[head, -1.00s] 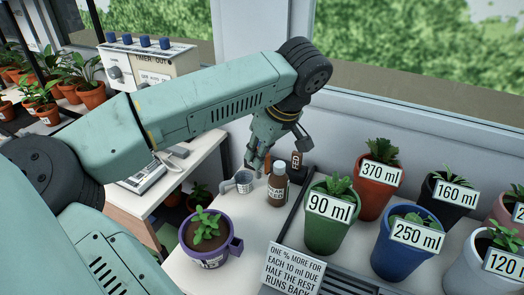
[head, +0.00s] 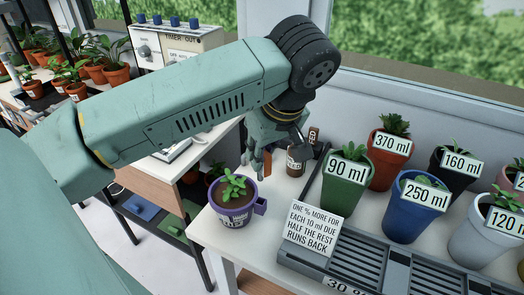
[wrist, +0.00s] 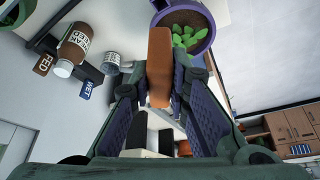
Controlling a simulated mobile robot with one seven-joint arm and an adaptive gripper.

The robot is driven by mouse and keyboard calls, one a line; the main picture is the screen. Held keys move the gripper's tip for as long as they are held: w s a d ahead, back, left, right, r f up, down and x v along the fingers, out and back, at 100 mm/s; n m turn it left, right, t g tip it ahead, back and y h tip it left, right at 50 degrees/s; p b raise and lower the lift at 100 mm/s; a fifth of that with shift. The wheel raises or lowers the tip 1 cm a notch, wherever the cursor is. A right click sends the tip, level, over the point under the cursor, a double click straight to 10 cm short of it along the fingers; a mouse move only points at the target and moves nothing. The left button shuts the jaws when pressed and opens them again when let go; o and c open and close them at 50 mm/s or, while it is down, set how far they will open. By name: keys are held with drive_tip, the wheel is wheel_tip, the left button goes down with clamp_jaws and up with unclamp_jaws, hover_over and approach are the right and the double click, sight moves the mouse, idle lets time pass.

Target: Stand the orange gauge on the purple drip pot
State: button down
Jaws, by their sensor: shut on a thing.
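My gripper (head: 257,166) is shut on the orange gauge (wrist: 160,65), a flat slab gripped between the fingertips in the wrist view. In the head view a bit of the orange gauge (head: 267,163) shows beside my fingers. The purple drip pot (head: 215,207) stands near the front left corner of the white table, with a leafy plant, soil and a side spout. My gripper is above and behind it, to the right in the head view. In the wrist view the purple pot (wrist: 206,43) lies at the top, just beyond the gauge, which overlaps its edge in the picture.
A brown bottle (head: 295,164) stands right of my gripper, by a tag (head: 313,135). A metal cup (wrist: 112,60) and FED and WET tags show in the wrist view. Green (head: 343,188) and blue (head: 408,215) pots stand on the right. A sign (head: 312,231) is right of the purple pot.

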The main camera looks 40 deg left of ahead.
sight(262, 175)
wheel_tip(262, 175, down, 6)
drive_tip(key=b, duration=0.5)
drive_tip(key=shift+r, duration=0.1)
drive_tip(key=shift+b, duration=0.6)
idle(1.1)
drive_tip(key=shift+f+b, duration=1.85)
drive_tip(key=shift+f, duration=0.4)
drive_tip(key=c, duration=1.4)
unclamp_jaws()
drive_tip(key=shift+c, duration=0.2)
drive_tip(key=shift+o, duration=0.5)
drive_tip(key=o, duration=0.4)
